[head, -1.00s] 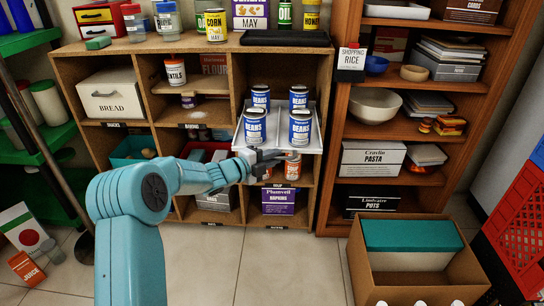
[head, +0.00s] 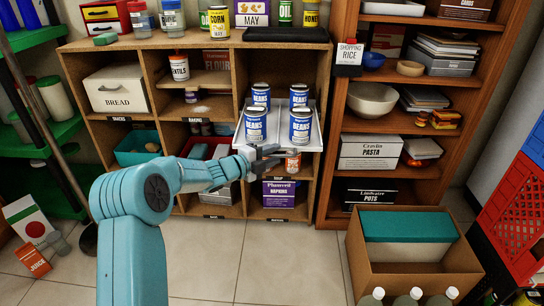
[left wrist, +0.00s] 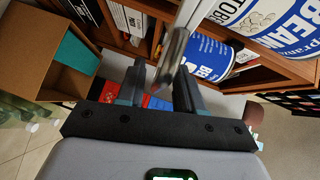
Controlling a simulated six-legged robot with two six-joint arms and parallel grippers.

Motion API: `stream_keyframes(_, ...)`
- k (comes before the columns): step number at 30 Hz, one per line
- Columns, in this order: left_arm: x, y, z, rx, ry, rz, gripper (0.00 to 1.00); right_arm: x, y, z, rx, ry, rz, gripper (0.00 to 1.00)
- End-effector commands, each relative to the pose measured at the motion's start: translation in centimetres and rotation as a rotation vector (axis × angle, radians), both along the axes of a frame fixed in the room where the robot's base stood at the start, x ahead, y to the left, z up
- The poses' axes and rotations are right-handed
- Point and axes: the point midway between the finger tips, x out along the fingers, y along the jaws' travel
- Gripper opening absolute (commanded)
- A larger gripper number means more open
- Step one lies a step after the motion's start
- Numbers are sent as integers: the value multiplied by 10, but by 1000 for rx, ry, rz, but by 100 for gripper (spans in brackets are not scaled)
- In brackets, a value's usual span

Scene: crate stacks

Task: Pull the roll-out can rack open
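The can rack (head: 310,140) is a pale tray in the right bay of the wooden shelf, with several blue and white bean cans (head: 255,124) standing on it. Its front edge sticks out a little past the bay. My left gripper (head: 270,157) is at the rack's front, just below the edge. In the left wrist view its two dark fingers (left wrist: 160,88) are apart. A metal bar (left wrist: 178,48), seemingly the rack's handle, reaches down to the gap between them. I cannot tell whether they touch it. My right gripper is not in view.
A cardboard box (head: 415,277) with a teal-topped carton stands on the floor at right, with bottles in front of it. Red crates (head: 515,215) stand at the right edge. A can (head: 293,162) and a purple napkins box (head: 278,193) sit below the rack.

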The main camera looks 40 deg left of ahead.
Motion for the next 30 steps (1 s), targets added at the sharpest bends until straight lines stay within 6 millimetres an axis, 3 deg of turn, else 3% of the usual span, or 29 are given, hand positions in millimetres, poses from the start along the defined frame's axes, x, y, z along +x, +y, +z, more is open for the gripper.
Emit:
stream_keyframes(10, -12, 2, 4, 0, -1, -1, 36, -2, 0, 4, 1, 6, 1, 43)
stream_keyframes(24, -123, 31, 22, 0, 2, 3, 36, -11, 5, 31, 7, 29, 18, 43)
stream_keyframes(30, -150, 37, 25, 0, 0, 1, 36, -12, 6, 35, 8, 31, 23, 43)
